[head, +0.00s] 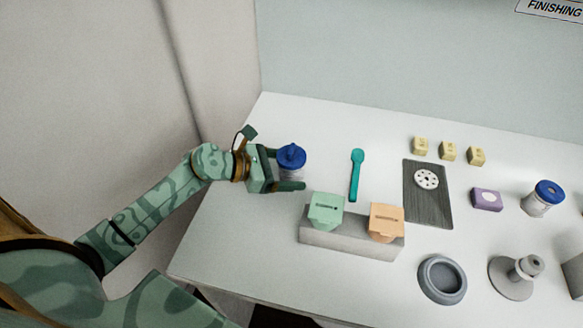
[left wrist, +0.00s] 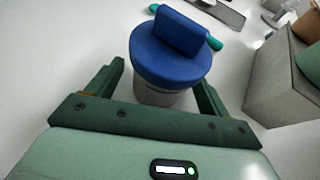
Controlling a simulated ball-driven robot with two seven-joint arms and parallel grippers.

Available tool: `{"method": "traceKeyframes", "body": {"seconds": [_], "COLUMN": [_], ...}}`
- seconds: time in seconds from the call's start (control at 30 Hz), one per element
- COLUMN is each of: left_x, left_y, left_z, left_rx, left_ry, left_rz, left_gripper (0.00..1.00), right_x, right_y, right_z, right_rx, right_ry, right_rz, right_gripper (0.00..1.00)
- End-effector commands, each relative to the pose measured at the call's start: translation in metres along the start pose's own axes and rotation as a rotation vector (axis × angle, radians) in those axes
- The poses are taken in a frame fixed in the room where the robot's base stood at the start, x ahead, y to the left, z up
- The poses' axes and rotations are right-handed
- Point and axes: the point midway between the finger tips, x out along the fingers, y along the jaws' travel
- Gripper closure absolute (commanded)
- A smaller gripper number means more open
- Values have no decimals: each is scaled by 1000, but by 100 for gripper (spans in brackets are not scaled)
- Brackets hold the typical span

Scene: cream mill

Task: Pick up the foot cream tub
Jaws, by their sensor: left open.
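A tub with a blue lid that has a raised ridge (head: 291,156) stands upright on the white table at the left; its body is pale grey-white. My left gripper (head: 288,170) is open, with one finger on either side of this tub. The left wrist view shows the tub (left wrist: 171,55) between the spread fingers (left wrist: 160,85), with a visible gap on at least the left side. A second tub with a flat blue lid (head: 543,198) stands at the right. No label is readable, so I cannot tell which is the foot cream. My right gripper is not in view.
A grey block (head: 350,242) holding a green piece (head: 326,210) and an orange piece (head: 386,222) stands just right of the gripper. A teal spoon (head: 356,175) lies behind it. A dark mat (head: 430,207), yellow blocks and a grey bowl (head: 442,279) are further right.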

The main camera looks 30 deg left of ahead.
Motion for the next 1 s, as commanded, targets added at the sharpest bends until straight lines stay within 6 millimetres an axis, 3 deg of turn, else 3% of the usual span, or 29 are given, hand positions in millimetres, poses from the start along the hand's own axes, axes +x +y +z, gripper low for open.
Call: {"method": "traceKeyframes", "body": {"seconds": [0.1, 0.3, 0.67, 0.87, 1.0], "left_x": [0, -1, -3, -15, -37], "left_y": [0, 0, 0, 1, -25], "left_z": [0, 0, 6, 34, 60], "left_rx": [0, 0, 2, 7, 7], "left_ry": [0, 0, -1, -3, -2], "left_rz": [0, 0, 1, 1, -2], "left_gripper": [23, 78, 78, 78, 78], "right_x": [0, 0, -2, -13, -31], "right_y": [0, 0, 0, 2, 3], "right_z": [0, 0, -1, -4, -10], "right_rx": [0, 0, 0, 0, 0], "right_ry": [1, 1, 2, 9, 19], "right_rz": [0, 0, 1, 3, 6], "right_gripper": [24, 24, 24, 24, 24]}}
